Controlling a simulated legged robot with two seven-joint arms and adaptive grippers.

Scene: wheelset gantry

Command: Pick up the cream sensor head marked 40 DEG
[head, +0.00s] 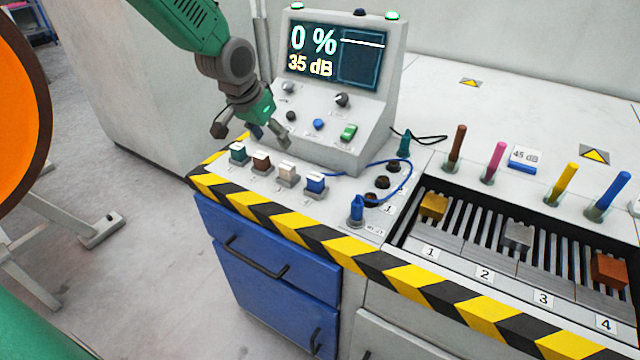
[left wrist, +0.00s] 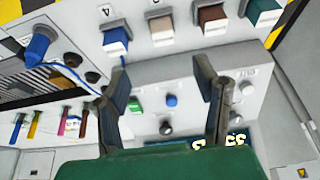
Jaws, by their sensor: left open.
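The cream sensor head (head: 287,172) stands on the bench ledge in a row, between the brown sensor head (head: 262,161) and the blue sensor head (head: 315,184). Its marking is too small to read. The teal sensor head (head: 238,152) is at the left end of the row. My left gripper (head: 248,131) is open and empty, above and behind the row's left part. In the left wrist view the cream head (left wrist: 160,26) lies beyond the open fingers (left wrist: 163,80), apart from them. My right gripper is not in view.
A grey console (head: 350,120) with screen and knobs stands right behind the row. A blue plug (head: 357,209) with a cable is to the right. A slotted tray (head: 465,240) with metal blocks lies further right. Striped edging (head: 270,217) marks the bench front.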

